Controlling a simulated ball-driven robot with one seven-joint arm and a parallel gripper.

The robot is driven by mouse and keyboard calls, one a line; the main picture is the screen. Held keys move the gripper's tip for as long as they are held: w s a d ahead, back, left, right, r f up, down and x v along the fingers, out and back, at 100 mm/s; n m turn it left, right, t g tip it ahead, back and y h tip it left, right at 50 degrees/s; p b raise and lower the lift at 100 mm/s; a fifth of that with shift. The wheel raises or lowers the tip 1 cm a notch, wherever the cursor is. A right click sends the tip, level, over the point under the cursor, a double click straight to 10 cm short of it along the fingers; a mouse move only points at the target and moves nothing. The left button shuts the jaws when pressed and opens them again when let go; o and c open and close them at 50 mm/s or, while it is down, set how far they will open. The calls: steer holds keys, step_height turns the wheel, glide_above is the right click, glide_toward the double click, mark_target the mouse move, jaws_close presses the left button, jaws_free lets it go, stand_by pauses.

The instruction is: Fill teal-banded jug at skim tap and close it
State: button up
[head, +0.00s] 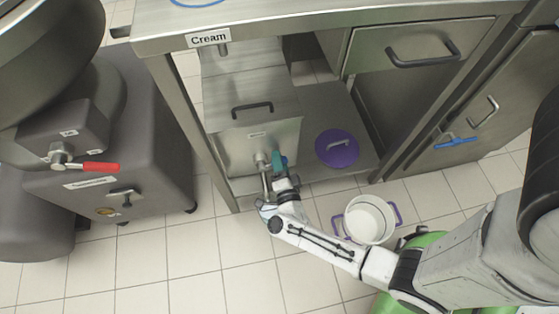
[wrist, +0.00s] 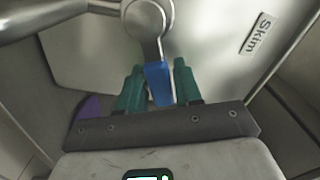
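The steel skim tank (head: 238,142) stands low in the cabinet bay; its "Skim" label (wrist: 257,33) shows in the wrist view. A metal tap (head: 262,158) sticks out of its front. The tap's round body (wrist: 146,18) fills the top of the wrist view, with a blue lever (wrist: 158,84) hanging down from it. My gripper (head: 279,160) has teal fingers; in the wrist view (wrist: 159,85) they stand close on both sides of the blue lever and appear to grip it.
A white pot (head: 368,218) with purple handles stands open on the tiled floor. A purple lid (head: 337,148) lies in the bay, right of the tank. A grey machine with a red lever (head: 100,167) stands at left. Cupboard doors (head: 484,112) are at right.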

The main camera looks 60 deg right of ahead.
jaws_close()
steer(key=shift+s+d+f+m+b, duration=0.15)
steer(key=shift+f+m+b, duration=0.6)
steer(key=shift+m+b, duration=0.25)
steer(key=shift+f+m+b, duration=0.4)
steer(key=shift+m+b, duration=0.35)
steer(key=shift+m, duration=0.45)
steer(key=shift+o, duration=1.6)
jaws_free()
